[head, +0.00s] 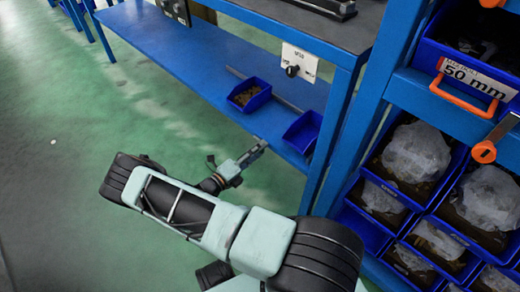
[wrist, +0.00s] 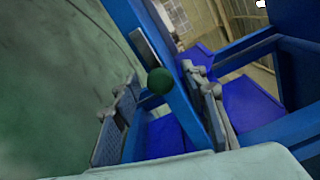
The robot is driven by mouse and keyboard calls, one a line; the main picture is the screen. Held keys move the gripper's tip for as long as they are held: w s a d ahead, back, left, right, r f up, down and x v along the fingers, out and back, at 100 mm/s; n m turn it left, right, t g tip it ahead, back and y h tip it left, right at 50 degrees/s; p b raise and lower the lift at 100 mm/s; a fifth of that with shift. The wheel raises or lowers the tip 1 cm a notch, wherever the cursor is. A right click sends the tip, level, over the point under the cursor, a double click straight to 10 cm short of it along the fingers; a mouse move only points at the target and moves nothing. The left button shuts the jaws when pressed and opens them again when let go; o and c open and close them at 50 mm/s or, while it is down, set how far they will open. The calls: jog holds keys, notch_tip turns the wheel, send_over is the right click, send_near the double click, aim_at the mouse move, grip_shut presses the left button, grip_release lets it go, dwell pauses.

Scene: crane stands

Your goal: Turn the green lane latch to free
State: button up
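The green lane latch shows in the wrist view as a dark green round knob (wrist: 158,81) at the lower end of a flat grey lever (wrist: 146,48) on a blue rail. The lever slants across the picture. My gripper (wrist: 161,92) is open, with one finger left of the knob and the other to its right. The knob appears between the fingers, with gaps on both sides; I cannot tell its exact depth. In the head view my gripper (head: 260,146) is at the front edge of the blue shelf. I cannot make out the green latch there.
Two small blue bins (head: 249,94) (head: 302,131) are on the blue shelf (head: 190,60) near my gripper. A black knob (head: 292,71) sits on a white plate above. A rack of blue bins with an orange-knobbed lever (head: 484,152) stands right. Green floor (head: 60,110) is clear left.

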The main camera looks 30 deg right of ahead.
jog(key=v, duration=1.1)
jog(key=shift+r, duration=0.1)
